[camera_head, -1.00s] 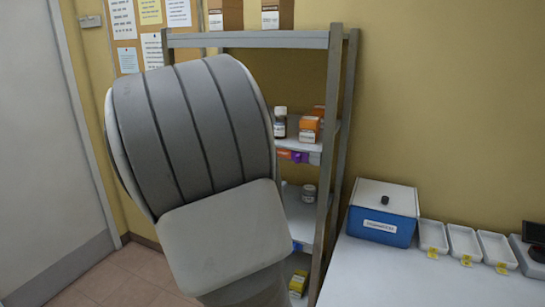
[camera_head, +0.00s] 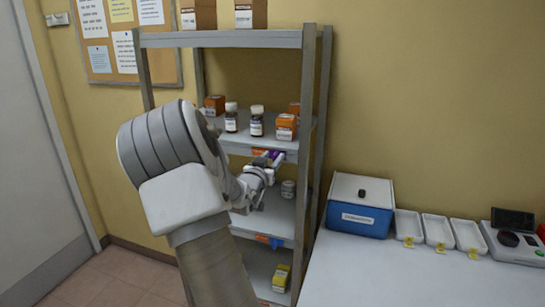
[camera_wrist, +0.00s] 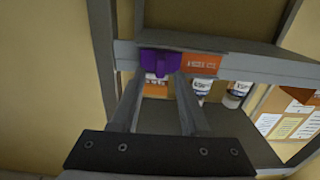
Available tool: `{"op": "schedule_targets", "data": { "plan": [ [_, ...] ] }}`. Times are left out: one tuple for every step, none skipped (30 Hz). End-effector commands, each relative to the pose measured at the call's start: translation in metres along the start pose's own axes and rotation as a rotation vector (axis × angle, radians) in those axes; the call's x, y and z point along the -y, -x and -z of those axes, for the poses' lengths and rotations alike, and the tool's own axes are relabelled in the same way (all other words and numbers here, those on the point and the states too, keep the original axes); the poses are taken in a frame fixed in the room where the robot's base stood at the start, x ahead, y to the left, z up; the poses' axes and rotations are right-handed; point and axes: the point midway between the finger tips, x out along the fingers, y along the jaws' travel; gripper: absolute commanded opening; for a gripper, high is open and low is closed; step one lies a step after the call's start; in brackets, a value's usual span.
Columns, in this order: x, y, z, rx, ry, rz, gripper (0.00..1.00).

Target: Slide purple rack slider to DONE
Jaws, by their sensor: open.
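The purple slider (camera_head: 279,156) is on the front edge of the rack's middle shelf, near its right end. In the wrist view the slider (camera_wrist: 160,62) shows just ahead of and between my fingertips. An orange label (camera_wrist: 204,66) lies to the slider's right there, its text too small to read surely. In the head view this label (camera_head: 259,153) is left of the slider. My gripper (camera_head: 266,162) is open at the shelf edge. In the wrist view my gripper (camera_wrist: 162,76) has a finger to either side of the slider; whether they touch it I cannot tell.
The metal rack (camera_head: 311,110) holds bottles (camera_head: 256,121) and orange boxes (camera_head: 285,127) just above the slider. A lower shelf has another orange label (camera_head: 262,239) and a blue slider (camera_head: 277,243). A blue box (camera_head: 360,206) and white trays (camera_head: 438,231) stand on the right table.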

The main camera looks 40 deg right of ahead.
Motion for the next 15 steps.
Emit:
{"op": "schedule_targets", "data": {
  "plan": [
    [-0.0002, -0.0023, -0.0002, 0.001, 0.0, 0.0, 0.45],
    [-0.0002, -0.0031, -0.0005, 0.001, 0.0, 0.0, 0.45],
    [-0.0001, -0.0038, -0.0007, 0.001, 0.0, 0.0, 0.45],
    [-0.0001, -0.0041, -0.0007, 0.002, 0.0, 0.0, 0.45],
    [-0.0001, -0.0042, -0.0008, 0.002, 0.0, 0.0, 0.45],
    [-0.0001, -0.0042, -0.0008, 0.002, 0.0, 0.0, 0.45],
    [-0.0001, -0.0041, -0.0008, 0.002, 0.0, 0.0, 0.45],
    [-0.0001, -0.0041, -0.0008, 0.002, 0.0, 0.0, 0.45],
    [-0.0001, -0.004, -0.0007, 0.001, 0.0, 0.0, 0.45],
    [-0.0001, -0.004, -0.0007, 0.001, 0.0, 0.0, 0.45],
    [-0.0001, -0.0039, -0.0007, 0.001, 0.0, 0.0, 0.4],
    [-0.0001, -0.0039, -0.0007, 0.001, 0.0, 0.0, 0.32],
    [-0.0001, -0.0039, -0.0006, 0.001, 0.0, 0.0, 0.27],
    [-0.0001, -0.0038, -0.0006, 0.001, 0.0, 0.0, 0.22],
    [-0.0001, -0.0038, -0.0006, 0.001, 0.0, 0.0, 0.14]
  ]
}}
